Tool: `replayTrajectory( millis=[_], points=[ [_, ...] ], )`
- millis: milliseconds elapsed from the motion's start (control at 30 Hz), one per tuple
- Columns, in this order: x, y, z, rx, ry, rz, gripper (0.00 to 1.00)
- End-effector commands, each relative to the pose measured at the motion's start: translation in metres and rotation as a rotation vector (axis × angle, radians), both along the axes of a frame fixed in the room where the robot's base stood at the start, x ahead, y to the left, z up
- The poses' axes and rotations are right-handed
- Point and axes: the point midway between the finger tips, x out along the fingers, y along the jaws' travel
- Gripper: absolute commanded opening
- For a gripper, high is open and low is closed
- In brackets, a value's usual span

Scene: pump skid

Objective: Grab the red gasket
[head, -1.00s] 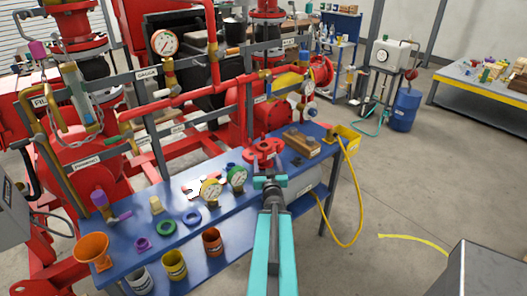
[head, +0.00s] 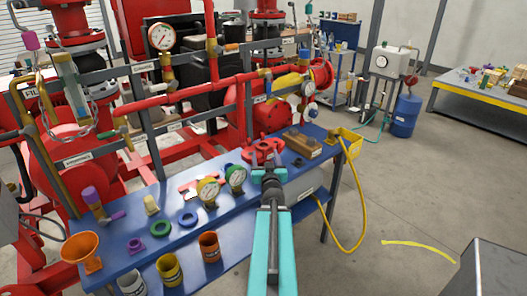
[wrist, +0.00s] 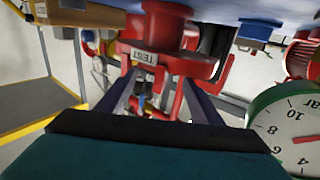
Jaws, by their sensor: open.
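My gripper (head: 269,160) is open and empty. It is over the blue bench, in front of the red flanged part (head: 262,148) in the head view. In the wrist view its two dark fingers (wrist: 160,98) stand apart, with red parts and a "TEST" label beyond them. I cannot single out a red gasket with certainty. Ring gaskets in blue (head: 188,225), green (head: 160,236) and purple (head: 135,251) lie farther left.
Two gauges, yellow (head: 208,190) and green (head: 236,177), stand just left of my gripper; one looms close in the wrist view (wrist: 291,128). A wooden block (head: 303,144) is to the right. Cups and an orange funnel (head: 82,250) line the front left. Red pipes rise behind.

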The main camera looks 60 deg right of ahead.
Motion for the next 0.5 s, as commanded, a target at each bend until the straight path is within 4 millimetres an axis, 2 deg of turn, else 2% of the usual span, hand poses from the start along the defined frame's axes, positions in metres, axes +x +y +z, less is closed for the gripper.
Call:
replayTrajectory(
  millis=[500],
  points=[
    [0.0065, -0.0104, -0.0016, -0.003, 0.000, -0.006, 0.60]
  ],
)
